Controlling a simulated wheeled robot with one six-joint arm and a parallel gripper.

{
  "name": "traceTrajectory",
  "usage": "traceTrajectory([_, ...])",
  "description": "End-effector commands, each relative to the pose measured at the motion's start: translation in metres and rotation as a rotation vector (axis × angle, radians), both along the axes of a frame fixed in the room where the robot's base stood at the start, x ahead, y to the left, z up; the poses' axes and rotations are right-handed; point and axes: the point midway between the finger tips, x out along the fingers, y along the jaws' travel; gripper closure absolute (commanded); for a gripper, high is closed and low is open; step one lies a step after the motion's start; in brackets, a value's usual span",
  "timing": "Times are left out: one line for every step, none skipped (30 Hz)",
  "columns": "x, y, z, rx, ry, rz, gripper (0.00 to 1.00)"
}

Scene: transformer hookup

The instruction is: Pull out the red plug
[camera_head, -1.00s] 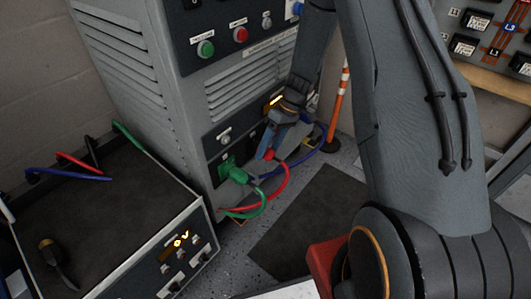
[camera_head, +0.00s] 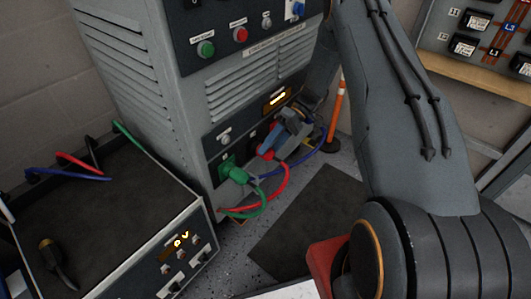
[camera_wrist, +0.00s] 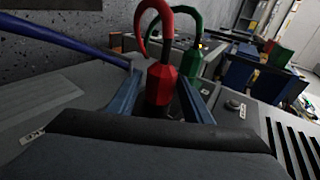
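The red plug (camera_wrist: 162,86) sits at the cabinet's lower front panel, with its red cable curving away from its end. It also shows in the head view (camera_head: 266,153), partly covered by my gripper. My gripper (camera_head: 274,139) is at the plug and points toward the panel. In the wrist view its two blue fingers (camera_wrist: 160,97) stand on either side of the plug, with a visible gap on each side. The gripper is open. The plug's base is partly hidden behind the gripper body.
A green plug (camera_head: 230,172) with a green cable sits left of the red one. A blue cable (camera_head: 311,150) runs close on the right. An orange post (camera_head: 337,110) stands beyond. A bench unit (camera_head: 105,215) with loose leads stands at left.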

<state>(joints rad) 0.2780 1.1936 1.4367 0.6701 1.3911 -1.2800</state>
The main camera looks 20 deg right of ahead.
Motion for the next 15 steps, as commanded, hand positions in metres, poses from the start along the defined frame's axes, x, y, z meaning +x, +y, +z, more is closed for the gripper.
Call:
traceTrajectory([-0.0002, 0.0001, 0.0, -0.001, -0.001, 0.0, 0.61])
traceTrajectory([-0.0001, -0.0001, 0.0, -0.001, -0.001, 0.0, 0.66])
traceTrajectory([-0.0001, -0.0001, 0.0, -0.001, -0.001, 0.0, 0.73])
traceTrajectory([-0.0001, -0.0001, -0.0001, -0.002, -0.001, 0.0, 0.78])
traceTrajectory([0.0, -0.0001, -0.0002, -0.002, -0.001, 0.0, 0.83])
traceTrajectory([0.0, -0.0003, -0.0003, -0.003, -0.002, 0.0, 0.85])
traceTrajectory([0.0001, -0.0003, -0.0002, -0.003, -0.002, 0.0, 0.85])
traceTrajectory([0.0002, -0.0004, -0.0002, -0.003, -0.002, 0.0, 0.85])
traceTrajectory([0.0001, -0.0005, -0.0001, -0.004, -0.003, 0.0, 0.85])
traceTrajectory([0.0, -0.0004, 0.0001, -0.007, -0.005, 0.0, 0.85])
traceTrajectory([-0.0001, -0.0004, 0.0004, -0.011, -0.007, 0.0, 0.85])
traceTrajectory([-0.0002, -0.0003, 0.0008, -0.017, -0.012, -0.001, 0.85])
traceTrajectory([-0.0004, -0.0002, 0.0011, -0.023, -0.016, 0.0, 0.85])
traceTrajectory([-0.0006, 0.0, 0.0015, -0.029, -0.021, 0.0, 0.85])
traceTrajectory([-0.0005, -0.0001, 0.0016, -0.039, -0.027, 0.0, 0.85])
